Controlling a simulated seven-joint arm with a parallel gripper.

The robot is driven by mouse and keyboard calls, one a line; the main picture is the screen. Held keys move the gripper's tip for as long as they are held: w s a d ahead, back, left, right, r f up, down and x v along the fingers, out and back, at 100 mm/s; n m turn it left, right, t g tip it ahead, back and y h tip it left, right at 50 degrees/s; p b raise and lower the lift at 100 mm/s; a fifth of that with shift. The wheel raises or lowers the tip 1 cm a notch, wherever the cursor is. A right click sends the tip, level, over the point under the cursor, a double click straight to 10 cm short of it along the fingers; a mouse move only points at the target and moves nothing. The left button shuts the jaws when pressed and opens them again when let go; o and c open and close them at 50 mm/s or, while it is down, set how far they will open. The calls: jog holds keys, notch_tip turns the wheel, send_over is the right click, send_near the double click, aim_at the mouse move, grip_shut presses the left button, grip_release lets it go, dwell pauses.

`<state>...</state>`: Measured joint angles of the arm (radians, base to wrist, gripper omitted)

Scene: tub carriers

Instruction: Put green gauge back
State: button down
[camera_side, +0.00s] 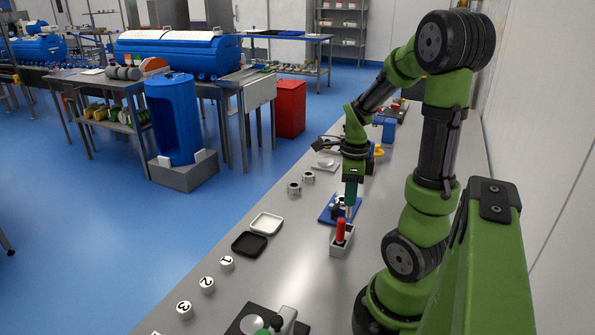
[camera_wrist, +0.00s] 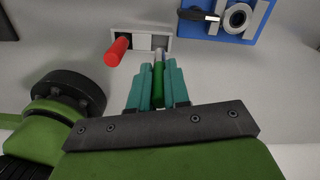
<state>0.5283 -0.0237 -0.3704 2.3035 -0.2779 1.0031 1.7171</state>
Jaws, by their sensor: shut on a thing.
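My gripper (camera_wrist: 158,70) has teal fingers and is shut on the green gauge (camera_wrist: 158,88), a green handle with a grey tip. In the side view my gripper (camera_side: 351,205) hangs above and behind the pale slotted holder (camera_side: 340,251). In the wrist view the gauge's tip overlaps the lower right edge of the holder (camera_wrist: 168,45); I cannot tell whether it touches. The red gauge (camera_side: 340,230) stands in the holder. It also shows at the holder's left end in the wrist view (camera_wrist: 117,52). The green gauge is not clearly visible in the side view.
A blue fixture (camera_side: 326,218) with a grey part stands just behind the holder. A black tray (camera_side: 249,244), a white tray (camera_side: 266,223) and numbered white discs (camera_side: 207,285) lie to the left. A grey fixture (camera_side: 252,322) is at the front. Bare bench lies between.

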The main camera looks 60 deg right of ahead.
aim_at(348, 216)
notch_tip(348, 216, down, 7)
jog(key=shift+r, duration=0.2)
dwell(0.3)
jog(key=c, duration=1.1)
grip_release()
jog(key=shift+f, duration=0.1)
